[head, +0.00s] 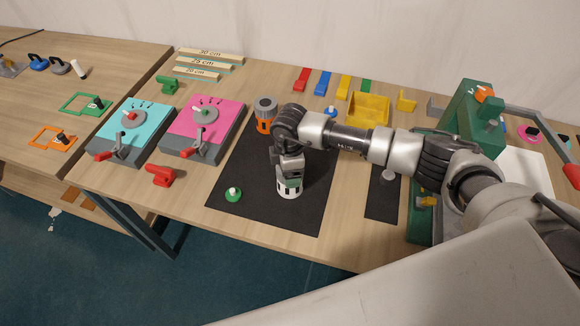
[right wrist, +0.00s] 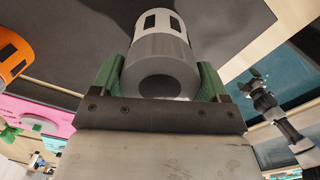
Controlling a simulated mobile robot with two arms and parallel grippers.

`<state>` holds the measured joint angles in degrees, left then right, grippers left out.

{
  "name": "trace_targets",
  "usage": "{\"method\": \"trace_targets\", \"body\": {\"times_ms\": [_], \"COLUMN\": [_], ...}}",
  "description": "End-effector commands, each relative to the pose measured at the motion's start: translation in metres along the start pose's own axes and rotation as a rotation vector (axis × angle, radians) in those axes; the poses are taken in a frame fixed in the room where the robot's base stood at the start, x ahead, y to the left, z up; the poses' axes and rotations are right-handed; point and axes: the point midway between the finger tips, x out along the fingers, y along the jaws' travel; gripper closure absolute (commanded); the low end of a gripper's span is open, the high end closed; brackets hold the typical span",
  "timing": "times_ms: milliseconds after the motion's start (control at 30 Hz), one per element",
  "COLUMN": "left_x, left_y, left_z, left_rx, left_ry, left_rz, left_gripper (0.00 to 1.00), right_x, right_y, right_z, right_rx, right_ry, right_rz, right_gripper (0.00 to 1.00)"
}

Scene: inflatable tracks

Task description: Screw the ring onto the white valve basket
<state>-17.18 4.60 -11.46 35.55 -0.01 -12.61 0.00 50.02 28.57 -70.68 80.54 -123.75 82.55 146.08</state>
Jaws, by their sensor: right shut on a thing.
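The white valve basket (head: 289,191) stands upright on the black mat, under my right gripper (head: 290,180). In the right wrist view the basket (right wrist: 158,22) is a white cylinder with dark square windows. The grey ring (right wrist: 160,58) sits at its end, between the green fingers of my right gripper (right wrist: 160,78), which is shut on it. Ring and basket look in line and touching; I cannot tell how far the thread is engaged. In the head view the gripper hides the ring. A dark-jointed arm, likely my left, shows at the right of the wrist view; its fingers are unclear.
An orange basket with a grey top (head: 265,115) stands at the mat's (head: 240,165) back left. A green knobbed disc (head: 233,195) lies at its front left. Cyan (head: 130,127) and pink (head: 205,122) boards lie left. A yellow bin (head: 369,108) stands behind my arm.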

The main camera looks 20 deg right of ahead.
Motion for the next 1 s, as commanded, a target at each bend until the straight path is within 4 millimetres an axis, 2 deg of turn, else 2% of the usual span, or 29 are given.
{"method": "trace_targets", "body": {"times_ms": [233,533,833,867,1000], "left_x": [-0.006,-0.020,-0.019,-0.019,-0.019], "left_y": [0.000,0.000,0.000,0.000,0.000], "left_z": [-0.001,-0.002,-0.002,-0.002,-0.002], "left_rx": [-0.001,-0.001,-0.001,-0.001,0.000], "left_ry": [0.000,0.000,0.000,0.000,-0.001], "left_rz": [0.000,0.000,0.000,0.000,0.000], "left_gripper": [0.03,0.03,0.03,0.03,0.03], "right_x": [0.003,0.003,0.005,0.005,0.003], "right_y": [-0.004,-0.004,-0.004,-0.004,-0.003], "right_z": [0.000,0.001,0.001,0.001,0.001], "right_rx": [0.071,0.266,0.293,0.293,0.292], "right_ry": [-0.005,-0.006,-0.006,-0.006,-0.004], "right_rz": [-0.011,-0.011,-0.009,-0.009,-0.007], "right_gripper": [0.47,0.47,0.47,0.22,0.01]}}
